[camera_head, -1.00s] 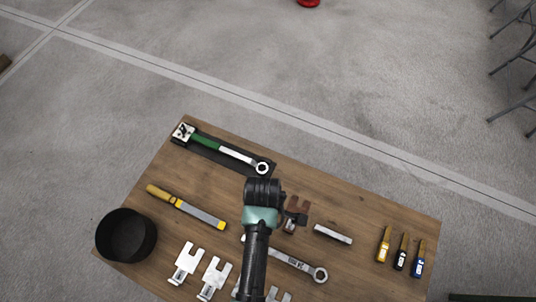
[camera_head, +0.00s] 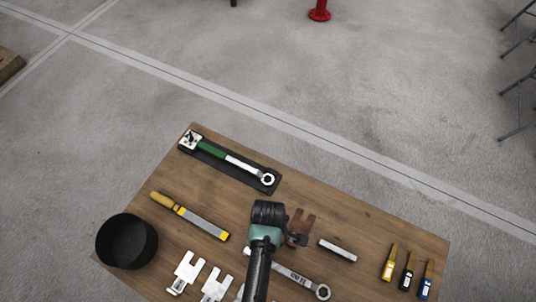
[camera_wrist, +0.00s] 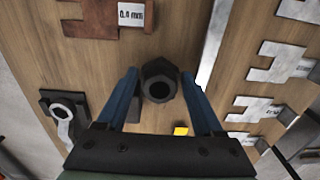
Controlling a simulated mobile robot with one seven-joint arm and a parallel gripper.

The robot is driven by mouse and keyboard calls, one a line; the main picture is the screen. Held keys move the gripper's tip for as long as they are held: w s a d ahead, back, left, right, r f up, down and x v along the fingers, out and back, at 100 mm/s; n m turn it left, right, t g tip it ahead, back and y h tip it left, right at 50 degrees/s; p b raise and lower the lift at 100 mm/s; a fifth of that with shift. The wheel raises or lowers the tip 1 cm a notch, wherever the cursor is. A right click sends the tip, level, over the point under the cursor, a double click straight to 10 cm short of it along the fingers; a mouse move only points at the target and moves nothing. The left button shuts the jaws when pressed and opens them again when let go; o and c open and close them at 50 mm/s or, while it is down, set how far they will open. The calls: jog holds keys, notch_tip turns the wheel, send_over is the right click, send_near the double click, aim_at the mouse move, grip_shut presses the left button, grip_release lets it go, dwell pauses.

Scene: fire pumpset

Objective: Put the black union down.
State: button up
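The black union (camera_wrist: 158,82) is a dark hexagonal piece with a round bore, seen end-on in the wrist view over the wooden table (camera_wrist: 175,30). My gripper (camera_wrist: 160,78) has its two blue fingers on either side of the union, with a narrow gap showing at each side, so it looks open. The union appears to stand on the table, though its lower end is hidden. In the head view my gripper (camera_head: 266,208) is over the middle of the table, and my wrist hides the union there.
Close by lie a brown gauge (camera_head: 301,224), a ring wrench (camera_head: 302,281), a yellow-handled file (camera_head: 190,216) and a green-handled wrench (camera_head: 228,161) in a black tray. A black bin (camera_head: 127,241) stands at left. Screwdrivers (camera_head: 406,270) lie at right.

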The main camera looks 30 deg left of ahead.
jog(key=shift+r, duration=0.1)
notch_tip(320, 180, up, 12)
jog(key=p, duration=0.2)
dwell(0.4)
jog(key=shift+r, duration=0.1)
